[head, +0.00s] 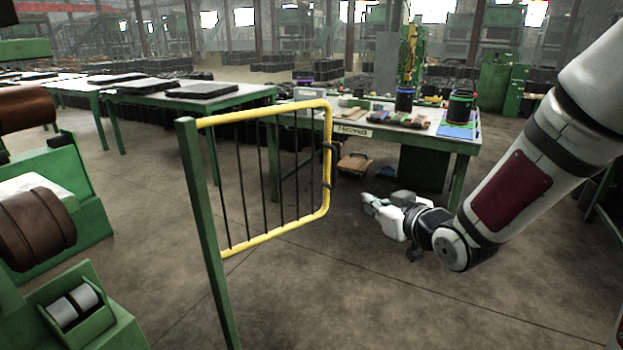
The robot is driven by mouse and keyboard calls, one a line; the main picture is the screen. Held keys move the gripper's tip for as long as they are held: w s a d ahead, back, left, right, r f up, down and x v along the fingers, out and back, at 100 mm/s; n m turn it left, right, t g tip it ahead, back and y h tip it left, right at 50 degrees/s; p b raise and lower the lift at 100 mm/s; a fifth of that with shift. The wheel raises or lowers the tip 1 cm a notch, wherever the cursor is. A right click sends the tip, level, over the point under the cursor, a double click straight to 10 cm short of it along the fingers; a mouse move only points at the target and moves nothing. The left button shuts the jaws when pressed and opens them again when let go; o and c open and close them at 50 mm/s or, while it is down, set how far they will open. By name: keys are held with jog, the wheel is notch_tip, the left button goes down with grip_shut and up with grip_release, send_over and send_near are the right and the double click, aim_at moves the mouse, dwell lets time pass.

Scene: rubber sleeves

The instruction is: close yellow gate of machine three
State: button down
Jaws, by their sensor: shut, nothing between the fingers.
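The yellow gate (328,190) is a yellow tube frame with thin dark vertical bars, hung on a green post (205,220) in the head view. It stands swung out from the post toward the work table behind it. A dark handle (328,165) sits on its right upright. My gripper (368,203) is to the right of the gate, apart from it in the picture, with its fingers pointing left toward the frame. It is shut and empty. The exact distance in depth between gripper and gate is hard to tell.
A green-legged work table (425,138) with black rolls, tools and a blue sheet stands behind the gate. Long tables (190,100) with black slabs run to the left. Green machinery (70,230) with brown rollers fills the left side. The floor at front centre is bare.

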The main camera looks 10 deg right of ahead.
jog(key=w+t, duration=0.1)
jog(key=t+y+b, duration=0.2)
jog(key=b, duration=0.1)
send_near(333, 170)
jog(key=shift+m, duration=0.3)
jog(key=x, duration=0.6)
jog(key=shift+w+a, duration=0.1)
jog(key=shift+w, duration=0.2)
jog(key=shift+w+r, duration=0.1)
